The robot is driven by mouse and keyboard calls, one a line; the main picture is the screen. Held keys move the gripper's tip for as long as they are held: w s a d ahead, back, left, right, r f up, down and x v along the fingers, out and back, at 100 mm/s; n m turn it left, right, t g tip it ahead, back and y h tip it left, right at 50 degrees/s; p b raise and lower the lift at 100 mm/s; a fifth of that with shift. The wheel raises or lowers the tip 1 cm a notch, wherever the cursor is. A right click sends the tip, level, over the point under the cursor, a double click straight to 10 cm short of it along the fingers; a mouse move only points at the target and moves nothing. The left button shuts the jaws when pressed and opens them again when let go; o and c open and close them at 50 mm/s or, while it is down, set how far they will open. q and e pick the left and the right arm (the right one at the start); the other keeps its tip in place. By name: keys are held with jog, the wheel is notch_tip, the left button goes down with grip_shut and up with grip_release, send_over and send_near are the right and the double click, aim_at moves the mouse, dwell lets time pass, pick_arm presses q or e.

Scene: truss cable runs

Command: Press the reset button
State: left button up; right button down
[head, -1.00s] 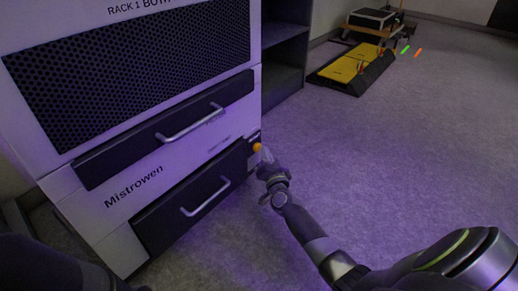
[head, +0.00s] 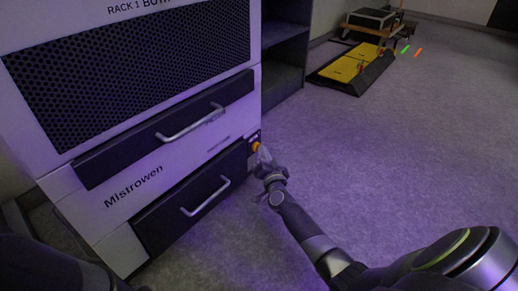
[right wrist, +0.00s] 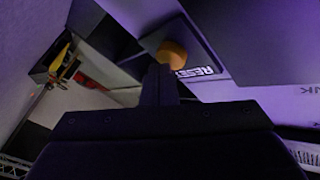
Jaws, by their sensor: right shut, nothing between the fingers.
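The orange reset button (head: 256,146) sits low at the right edge of the white rack's front, beside the lower drawer. In the right wrist view the orange button (right wrist: 173,54) stands out from a dark plate with the word RESET beside it. My right gripper (head: 264,155) is shut and empty, with its fingertips right at the button. In the right wrist view the tips of the right gripper (right wrist: 160,70) overlap the button's lower left edge; I cannot tell whether they touch it. My left gripper is not in view.
The white rack (head: 140,190) fills the left, with an upper drawer handle (head: 190,123) and a lower drawer handle (head: 206,196) sticking out. A dark open shelf (head: 284,60) stands behind it. A yellow-and-black platform (head: 350,70) lies farther back. The carpet at right is clear.

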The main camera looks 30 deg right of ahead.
dwell(0.5)
jog(key=shift+s+d+p, duration=0.3)
jog(key=shift+s+p, duration=0.1)
jog(key=shift+s, duration=0.4)
jog(key=shift+s+d+p, duration=0.2)
jog(key=shift+s+d, duration=0.15)
jog(key=shift+s, duration=0.4)
jog(key=shift+s+d+p, duration=0.25)
jog(key=shift+s+d, duration=0.05)
jog(key=shift+s, duration=0.5)
jog(key=shift+s+d+p, duration=0.2)
jog(key=shift+s+d, duration=0.15)
jog(key=shift+s, duration=0.4)
